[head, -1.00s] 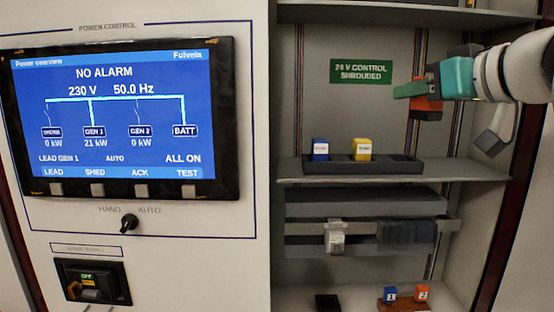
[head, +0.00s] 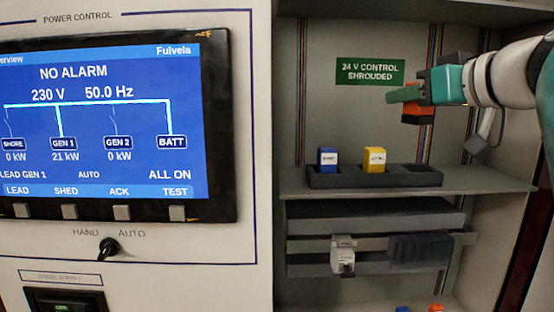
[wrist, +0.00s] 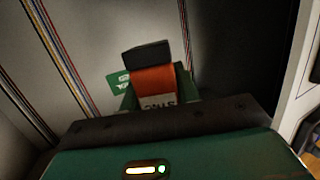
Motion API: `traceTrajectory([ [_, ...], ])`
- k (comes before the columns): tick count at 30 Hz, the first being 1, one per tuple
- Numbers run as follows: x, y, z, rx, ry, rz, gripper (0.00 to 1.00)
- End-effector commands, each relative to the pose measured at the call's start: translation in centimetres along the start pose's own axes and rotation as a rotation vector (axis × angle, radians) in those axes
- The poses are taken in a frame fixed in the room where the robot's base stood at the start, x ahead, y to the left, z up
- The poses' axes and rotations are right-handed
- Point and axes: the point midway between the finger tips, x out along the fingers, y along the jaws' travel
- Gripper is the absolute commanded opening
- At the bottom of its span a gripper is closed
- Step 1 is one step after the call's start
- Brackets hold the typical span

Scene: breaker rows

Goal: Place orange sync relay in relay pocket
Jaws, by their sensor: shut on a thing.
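My gripper (head: 408,98) is shut on the orange sync relay (head: 418,112), which hangs in the air above the right part of the shelf. In the wrist view the orange relay (wrist: 154,84) sits between the green fingers, with a dark block at its far end and a partly hidden white label. The dark relay holder (head: 340,180) stands on the shelf below. It bears a blue relay (head: 328,160) at the left and a yellow relay (head: 375,159) in the middle. Its right pocket (head: 419,176) looks empty. The held relay is clear of the holder.
The shelf (head: 480,186) has free room right of the holder. A green sign (head: 370,71) and cable runs are on the back wall. Below are rails with a white breaker (head: 342,258). The control panel screen (head: 105,120) is at the left.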

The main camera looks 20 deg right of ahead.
Motion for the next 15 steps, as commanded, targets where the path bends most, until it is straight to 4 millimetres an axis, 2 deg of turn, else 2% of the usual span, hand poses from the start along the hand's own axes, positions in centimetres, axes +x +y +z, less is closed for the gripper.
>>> traceTrajectory([
  [10,4.7,6.4,2.6,0.003,-0.001,0.002,0.08],
  [15,6.8,8.5,5.3,0.004,-0.001,0.002,0.08],
])
